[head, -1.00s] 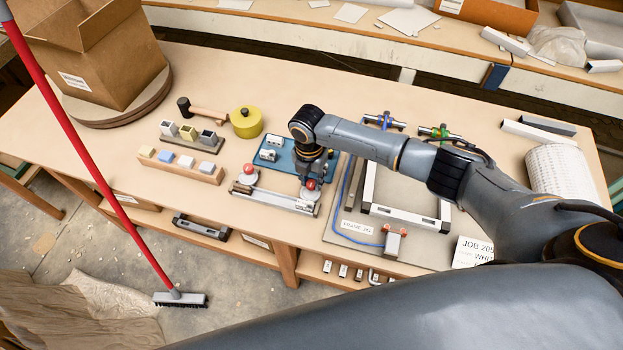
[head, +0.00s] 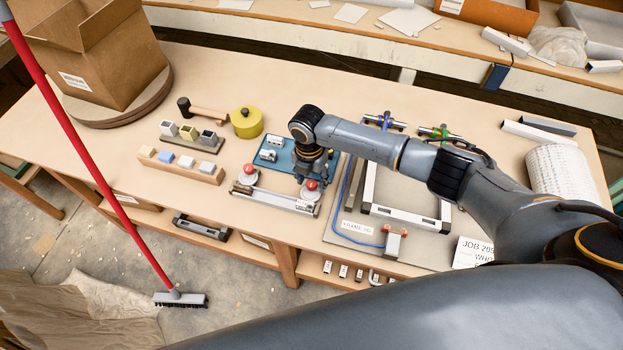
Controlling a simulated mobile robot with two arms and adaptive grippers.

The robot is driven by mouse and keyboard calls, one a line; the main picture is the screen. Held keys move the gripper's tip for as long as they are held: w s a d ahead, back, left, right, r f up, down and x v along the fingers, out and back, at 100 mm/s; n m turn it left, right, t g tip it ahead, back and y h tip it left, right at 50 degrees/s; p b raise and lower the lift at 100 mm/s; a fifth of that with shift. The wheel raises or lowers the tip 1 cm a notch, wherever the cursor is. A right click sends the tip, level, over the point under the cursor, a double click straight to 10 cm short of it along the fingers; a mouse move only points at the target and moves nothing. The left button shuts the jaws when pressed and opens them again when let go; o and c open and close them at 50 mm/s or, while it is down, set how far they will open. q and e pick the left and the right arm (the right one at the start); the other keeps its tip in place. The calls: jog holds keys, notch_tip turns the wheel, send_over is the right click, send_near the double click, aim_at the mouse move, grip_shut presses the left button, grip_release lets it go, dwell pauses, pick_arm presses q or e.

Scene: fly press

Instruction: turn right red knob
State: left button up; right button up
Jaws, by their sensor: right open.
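The right red knob (head: 311,185) sits on a pale round base at the right end of a silver bar-shaped fixture (head: 277,200). A second red knob (head: 249,169) sits at the fixture's left end. My right gripper (head: 312,176) points down just above and behind the right red knob, with its fingers open. I cannot tell whether the fingers touch the knob. A blue plate (head: 283,156) lies behind the fixture, partly hidden by my right gripper. My left gripper is not in view.
A frame jig (head: 405,212) with clamps lies right of the knob, under my right arm. A yellow round container (head: 246,122), a mallet (head: 208,113) and block holders (head: 180,166) stand to the left. The table front edge is close to the fixture.

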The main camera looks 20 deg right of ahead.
aim_at(310, 183)
notch_tip(310, 183, up, 12)
jog(key=shift+w+a, duration=0.15)
jog(key=shift+w, duration=0.05)
jog(key=shift+s+f, duration=0.1)
jog(key=shift+f, duration=0.05)
dwell(0.5)
